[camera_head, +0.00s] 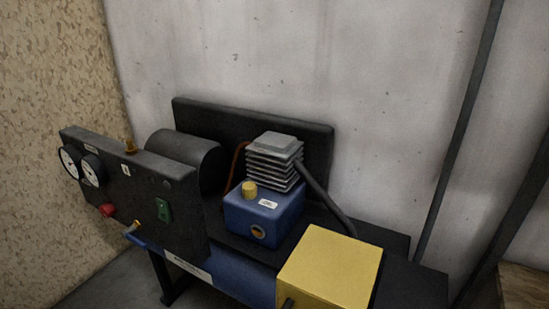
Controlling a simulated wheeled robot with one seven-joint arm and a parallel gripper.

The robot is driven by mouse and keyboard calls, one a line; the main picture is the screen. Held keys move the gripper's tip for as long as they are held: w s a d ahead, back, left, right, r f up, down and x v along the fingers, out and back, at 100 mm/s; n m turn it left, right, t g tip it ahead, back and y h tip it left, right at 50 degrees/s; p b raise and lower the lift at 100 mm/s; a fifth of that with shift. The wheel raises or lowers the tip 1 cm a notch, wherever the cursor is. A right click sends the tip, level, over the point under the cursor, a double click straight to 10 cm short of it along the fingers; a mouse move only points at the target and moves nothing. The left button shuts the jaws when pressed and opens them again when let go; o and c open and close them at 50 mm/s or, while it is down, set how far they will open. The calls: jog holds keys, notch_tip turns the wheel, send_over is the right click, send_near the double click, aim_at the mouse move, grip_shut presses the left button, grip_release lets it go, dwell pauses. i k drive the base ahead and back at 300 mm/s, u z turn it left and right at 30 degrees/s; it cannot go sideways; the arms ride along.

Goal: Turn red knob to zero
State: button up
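A small red knob (107,210) sits low on the left part of a dark front panel (150,200), below two round white gauges. It is small, and its pointer and scale cannot be made out. The two gauges (70,161) and (93,170) have dark rims; their readings are too small to tell. My gripper is not in view, and nothing touches the knob.
A green switch (163,210) and a brass valve with a blue lever (133,233) are right of the knob. Behind stand a dark cylinder (185,155), a blue pump (262,215) with grey fins and a yellow box (330,268). A dark pole (460,130) leans at right.

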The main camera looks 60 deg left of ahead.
aim_at(108, 209)
jog(key=k, duration=0.3)
jog(key=z, duration=1.3)
jog(key=i, duration=0.8)
jog(key=u, duration=4.75)
jog(key=i, duration=0.5)
jog(key=z, duration=0.05)
